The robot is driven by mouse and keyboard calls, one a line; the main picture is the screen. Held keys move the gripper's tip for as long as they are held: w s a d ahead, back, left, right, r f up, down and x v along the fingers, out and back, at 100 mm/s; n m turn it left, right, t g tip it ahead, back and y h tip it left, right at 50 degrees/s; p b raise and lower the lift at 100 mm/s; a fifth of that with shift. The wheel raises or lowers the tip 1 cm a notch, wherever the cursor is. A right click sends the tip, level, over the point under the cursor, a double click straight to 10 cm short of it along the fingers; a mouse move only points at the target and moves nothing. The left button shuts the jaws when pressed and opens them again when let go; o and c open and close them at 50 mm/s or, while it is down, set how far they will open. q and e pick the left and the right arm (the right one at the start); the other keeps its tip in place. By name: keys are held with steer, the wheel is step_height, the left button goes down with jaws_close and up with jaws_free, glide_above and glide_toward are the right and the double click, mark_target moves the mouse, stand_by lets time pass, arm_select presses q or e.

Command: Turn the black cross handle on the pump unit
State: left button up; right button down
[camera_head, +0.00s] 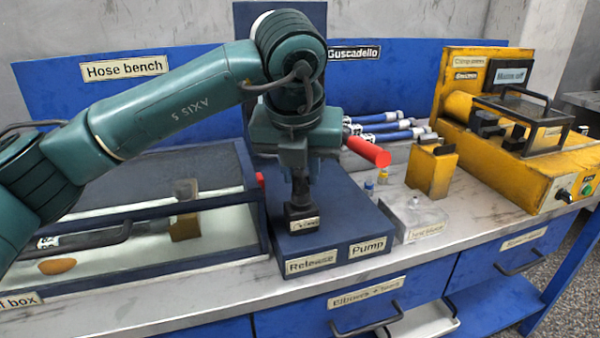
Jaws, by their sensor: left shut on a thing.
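The pump unit (345,222) is a dark blue box on the bench, with "Release" and "Pump" labels on its front. A red-ended lever (368,151) sticks out at its upper right. My left gripper (301,205) points straight down over the Release side, at the top of the unit. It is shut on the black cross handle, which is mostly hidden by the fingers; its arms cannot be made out. A small pale label shows low at the fingertips. My right gripper is out of view.
A framed clear-lidded box (150,262) stands close on the left. Right of the unit are a clear block (414,216), a yellow block (431,172) and a large yellow machine (510,150). Several hoses (392,127) lie behind. A drawer (375,300) is below.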

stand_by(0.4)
arm_select(q)
steer(key=o, duration=1)
steer(key=p+v, duration=0.1)
steer(key=v, duration=1.2)
steer(key=shift+r, duration=0.2)
